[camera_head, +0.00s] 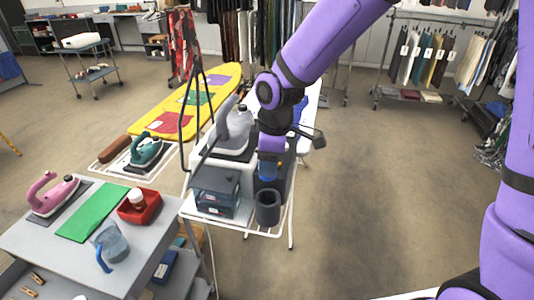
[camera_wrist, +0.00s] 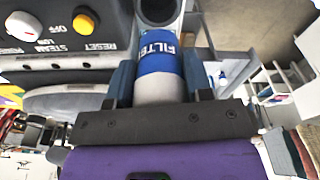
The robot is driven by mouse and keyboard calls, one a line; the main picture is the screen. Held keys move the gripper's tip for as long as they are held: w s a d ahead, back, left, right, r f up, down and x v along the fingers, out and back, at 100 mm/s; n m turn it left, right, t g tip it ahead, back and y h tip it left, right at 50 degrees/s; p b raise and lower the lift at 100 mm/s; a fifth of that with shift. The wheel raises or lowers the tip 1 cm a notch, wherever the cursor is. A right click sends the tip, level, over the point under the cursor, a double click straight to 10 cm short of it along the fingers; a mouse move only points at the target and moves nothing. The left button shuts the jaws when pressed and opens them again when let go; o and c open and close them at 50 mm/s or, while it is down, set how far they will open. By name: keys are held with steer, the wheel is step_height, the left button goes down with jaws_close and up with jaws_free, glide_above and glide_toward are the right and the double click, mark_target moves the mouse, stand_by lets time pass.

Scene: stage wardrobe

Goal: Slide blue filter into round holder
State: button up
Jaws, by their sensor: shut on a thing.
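The blue filter (camera_wrist: 158,62) has a white band and white "FILTER" lettering. My gripper (camera_wrist: 158,88) is shut on it, with one finger on each side, in the wrist view. In the head view my gripper (camera_head: 268,165) is above the ironing station, just behind the round holder. The round holder (camera_head: 267,210) is a dark, open-topped cup at the station's front right. Its rim (camera_wrist: 181,18) shows at the top of the wrist view, just beyond the filter's far end. The filter looks outside the cup, but I cannot tell the exact gap.
A dark steam unit (camera_head: 215,190) stands left of the holder; its panel with a yellow knob (camera_wrist: 86,20) is close in the wrist view. A grey iron (camera_head: 236,132) is behind. A grey cart (camera_head: 95,260) stands at left. Floor at right is clear.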

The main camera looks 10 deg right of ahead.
mark_target(268, 191)
steer(key=shift+f, duration=5.1)
steer(key=shift+s+f, duration=0.15)
steer(key=shift+s+d+f, duration=0.1)
steer(key=o, duration=1)
steer(key=shift+f, duration=0.1)
steer(key=shift+r, duration=0.6)
steer(key=r, duration=0.7)
steer(key=d+r, duration=0.1)
steer(key=r, duration=0.2)
steer(key=shift+w+d+r, duration=0.1)
steer(key=shift+w+r, duration=0.1)
steer(key=shift+w, duration=0.05)
steer(key=shift+d, duration=0.1)
